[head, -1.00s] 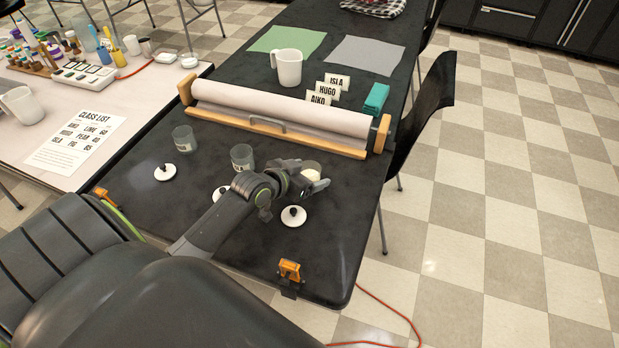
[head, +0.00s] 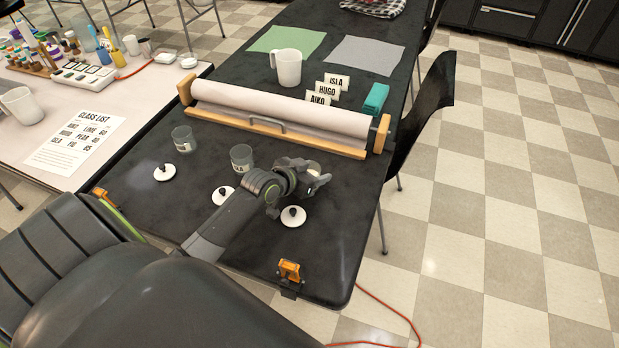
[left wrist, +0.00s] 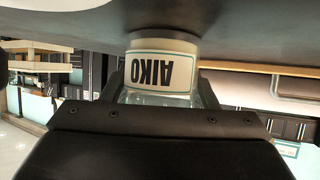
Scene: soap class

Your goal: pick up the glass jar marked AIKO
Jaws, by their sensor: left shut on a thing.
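The glass jar marked AIKO (left wrist: 160,72) shows in the left wrist view, upside down in that picture, with a pale band and dark letters. My left gripper (left wrist: 158,92) has one finger on each side of it and is shut on it. The jar's base is at or very near the dark tabletop; I cannot tell whether it touches. In the head view my left gripper (head: 313,180) is at the right of the jar row and hides the jar. My right gripper is not in view.
Two other glass jars (head: 183,139) (head: 241,158) stand left of my gripper. White lids with dark knobs (head: 164,173) (head: 223,195) (head: 293,216) lie in front. A paper roll in a wooden holder (head: 280,108) crosses the table (head: 330,255) behind. An orange clamp (head: 289,270) grips the front edge.

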